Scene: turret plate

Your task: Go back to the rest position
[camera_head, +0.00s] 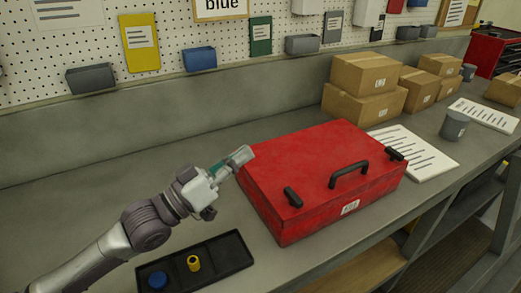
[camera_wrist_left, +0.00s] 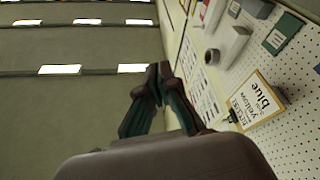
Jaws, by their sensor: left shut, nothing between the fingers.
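My left gripper (camera_head: 240,156) reaches in from the left and is shut, with nothing in it. In the head view its fingertips are next to the left back corner of a closed red toolbox (camera_head: 310,160) on the grey bench; I cannot tell whether they touch it. In the left wrist view the gripper's dark and green fingers (camera_wrist_left: 158,80) meet at their tips, with the ceiling and the pegboard wall behind. My right gripper is in neither view.
A black tray (camera_head: 228,262) near the front edge holds a blue piece (camera_head: 158,280) and a yellow piece (camera_head: 193,263). Cardboard boxes (camera_head: 365,75), papers (camera_head: 425,158) and a grey cup (camera_head: 454,125) stand at the right.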

